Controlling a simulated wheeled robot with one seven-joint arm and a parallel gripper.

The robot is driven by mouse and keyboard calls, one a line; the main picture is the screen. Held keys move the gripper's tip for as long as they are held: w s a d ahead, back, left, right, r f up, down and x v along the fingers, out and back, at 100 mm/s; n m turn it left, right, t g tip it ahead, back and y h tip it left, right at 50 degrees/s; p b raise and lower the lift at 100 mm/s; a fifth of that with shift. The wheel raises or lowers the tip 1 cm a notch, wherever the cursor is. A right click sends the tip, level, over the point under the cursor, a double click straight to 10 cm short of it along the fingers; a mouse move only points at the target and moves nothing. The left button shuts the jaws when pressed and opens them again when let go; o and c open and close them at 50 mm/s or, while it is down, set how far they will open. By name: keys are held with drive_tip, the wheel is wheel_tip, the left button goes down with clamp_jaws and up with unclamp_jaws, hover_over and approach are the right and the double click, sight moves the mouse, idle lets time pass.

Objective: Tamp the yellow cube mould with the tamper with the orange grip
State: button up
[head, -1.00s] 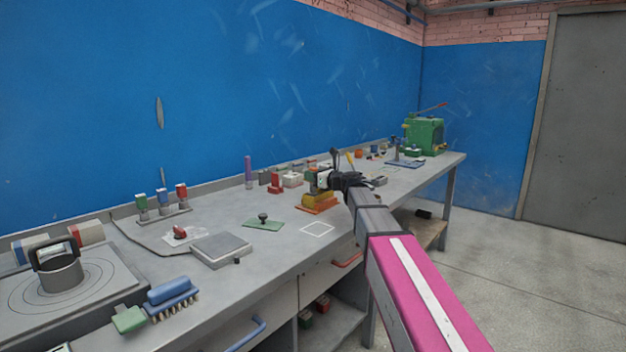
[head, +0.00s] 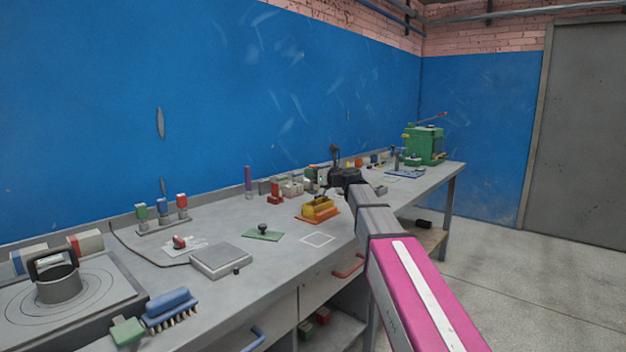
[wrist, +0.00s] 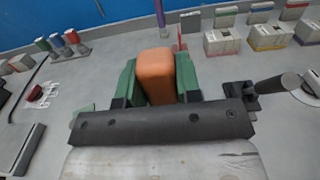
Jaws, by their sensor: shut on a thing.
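My gripper (wrist: 157,85) is shut on the orange grip (wrist: 156,70) of the tamper, between its green fingers in the wrist view. The tamper's lower end is hidden there. In the head view my gripper (head: 319,179) is above the bench, near its back. A pale cube-like block with a yellow band (wrist: 267,38) stands at the back right of the wrist view, apart from my gripper, between a pink-banded and a purple-banded one. In the head view a yellow block on an orange base (head: 321,208) sits below my gripper. I cannot tell which is the yellow cube mould.
A black tool with a handle (wrist: 268,88) lies right of my gripper. A purple cylinder (head: 248,180) and a red item (head: 275,191) stand by the wall. A green plate with a black knob (head: 258,236) lies left. The bench front by the white outline (head: 318,240) is clear.

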sight(313, 165)
drive_tip(key=shift+r, duration=2.25)
drive_tip(key=shift+s, duration=0.1)
